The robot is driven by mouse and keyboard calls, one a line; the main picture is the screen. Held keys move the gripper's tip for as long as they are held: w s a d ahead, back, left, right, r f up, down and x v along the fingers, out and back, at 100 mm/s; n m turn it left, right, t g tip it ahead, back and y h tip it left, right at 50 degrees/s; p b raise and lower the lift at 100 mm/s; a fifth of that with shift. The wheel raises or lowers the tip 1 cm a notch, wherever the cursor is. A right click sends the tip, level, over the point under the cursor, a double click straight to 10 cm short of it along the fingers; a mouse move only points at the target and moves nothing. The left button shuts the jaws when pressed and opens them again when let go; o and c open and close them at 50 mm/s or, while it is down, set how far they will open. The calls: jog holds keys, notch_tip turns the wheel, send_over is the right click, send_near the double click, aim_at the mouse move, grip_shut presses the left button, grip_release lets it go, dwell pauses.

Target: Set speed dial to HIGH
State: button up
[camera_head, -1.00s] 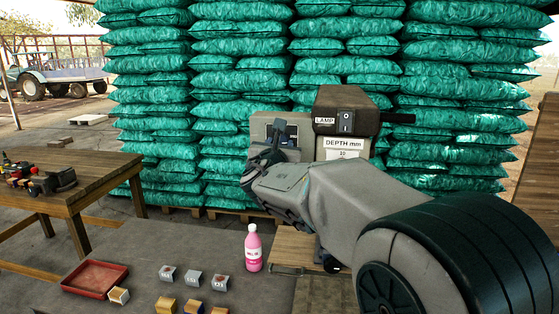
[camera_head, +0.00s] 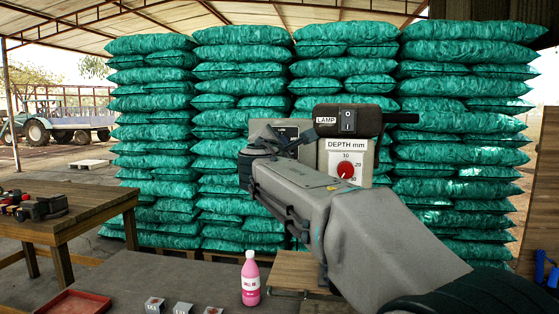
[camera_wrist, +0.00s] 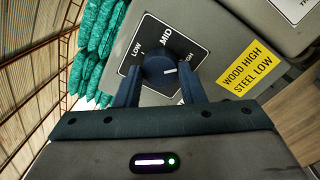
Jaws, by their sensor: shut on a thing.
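The speed dial (camera_wrist: 157,66) is a dark round knob on a black plate (camera_wrist: 181,34) marked LOW, MID and HIGH in the wrist view. Its white pointer line points to the right, on the HIGH side; a finger partly covers the HIGH end of the plate. My gripper (camera_wrist: 158,78) is shut on the knob, one dark finger on each side. In the head view my gripper (camera_head: 272,142) is at the grey machine panel (camera_head: 262,127) and hides the dial there.
A yellow label (camera_wrist: 251,68) reads WOOD HIGH STEEL LOW. A pink bottle (camera_head: 250,280) stands on the bench near a red tray (camera_head: 78,304). Green sacks (camera_head: 150,120) are stacked behind.

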jog(key=shift+f+m+b, duration=0.1)
jog(key=shift+m+b, duration=0.35)
jog(key=shift+m, duration=0.15)
jog(key=o, duration=1)
jog(key=s+a+b, duration=0.2)
jog(key=s+b, duration=0.1)
jog(key=s, duration=1)
jog(key=shift+s+a+f, duration=0.25)
jog(key=shift+s, duration=0.05)
